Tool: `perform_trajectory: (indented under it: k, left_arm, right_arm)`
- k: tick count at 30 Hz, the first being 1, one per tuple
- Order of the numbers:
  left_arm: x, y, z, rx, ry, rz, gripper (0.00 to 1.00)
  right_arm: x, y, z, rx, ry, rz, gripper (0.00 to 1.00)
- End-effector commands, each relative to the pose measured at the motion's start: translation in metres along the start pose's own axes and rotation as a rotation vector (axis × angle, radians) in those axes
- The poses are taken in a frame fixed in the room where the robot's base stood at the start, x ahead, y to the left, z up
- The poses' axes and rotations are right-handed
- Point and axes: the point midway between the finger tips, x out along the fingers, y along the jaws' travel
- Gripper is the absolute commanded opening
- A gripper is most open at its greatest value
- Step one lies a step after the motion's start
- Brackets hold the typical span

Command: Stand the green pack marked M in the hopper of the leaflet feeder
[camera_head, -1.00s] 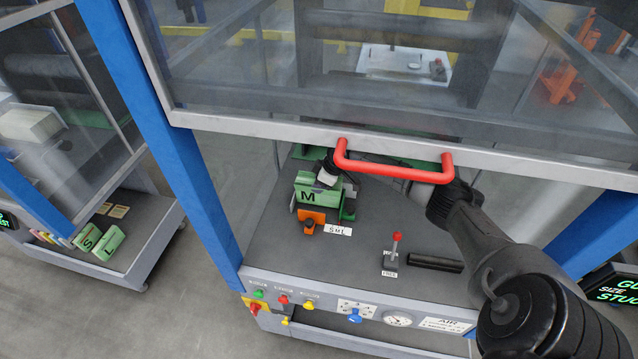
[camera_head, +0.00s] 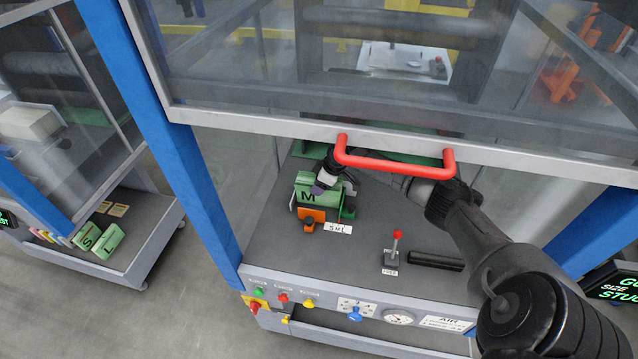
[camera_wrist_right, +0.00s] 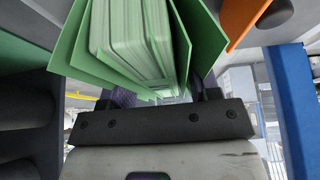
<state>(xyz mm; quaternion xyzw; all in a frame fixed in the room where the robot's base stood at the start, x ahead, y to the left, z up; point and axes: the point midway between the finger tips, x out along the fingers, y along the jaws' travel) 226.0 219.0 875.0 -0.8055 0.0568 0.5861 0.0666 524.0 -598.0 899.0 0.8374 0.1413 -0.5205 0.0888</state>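The green pack marked M (camera_head: 307,194) stands slightly tilted in the hopper area, behind an orange block (camera_head: 312,214) and beside a green bracket (camera_head: 349,206). My right gripper (camera_head: 320,184) reaches in under the red handle, with a purple-tipped finger against the pack's front face. In the right wrist view the pack's white leaflets (camera_wrist_right: 132,40) fan out between green sheets, and the fingers (camera_wrist_right: 160,98) lie on both sides of its narrow end. The gripper looks shut on the pack, though the contact is partly hidden. My left gripper is not in view.
A clear guard with a red handle (camera_head: 395,166) hangs above my right arm. A red-knobbed lever (camera_head: 393,250) and a black bar (camera_head: 436,261) stand on the deck. An S M L label (camera_head: 338,228) lies before the hopper. Other green packs (camera_head: 100,241) lie on the left machine.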

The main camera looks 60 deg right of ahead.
Motion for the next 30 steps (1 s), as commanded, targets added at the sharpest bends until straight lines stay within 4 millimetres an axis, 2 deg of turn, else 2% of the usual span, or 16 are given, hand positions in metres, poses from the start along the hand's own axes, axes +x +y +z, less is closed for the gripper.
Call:
perform_trajectory:
  k: [11, 14, 24, 30]
  left_arm:
    - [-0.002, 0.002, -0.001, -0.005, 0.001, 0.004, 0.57]
    - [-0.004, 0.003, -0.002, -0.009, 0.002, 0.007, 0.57]
    - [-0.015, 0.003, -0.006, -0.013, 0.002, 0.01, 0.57]
    - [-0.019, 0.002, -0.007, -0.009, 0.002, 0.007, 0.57]
  right_arm:
    - [-0.005, 0.0, 0.001, 0.0, -0.002, 0.0, 0.61]
    - [-0.017, 0.001, 0.001, 0.0, -0.002, 0.001, 0.61]
    - [-0.084, 0.0, 0.001, -0.003, -0.005, 0.002, 0.61]
    - [-0.116, 0.0, 0.001, -0.002, -0.004, 0.001, 0.61]
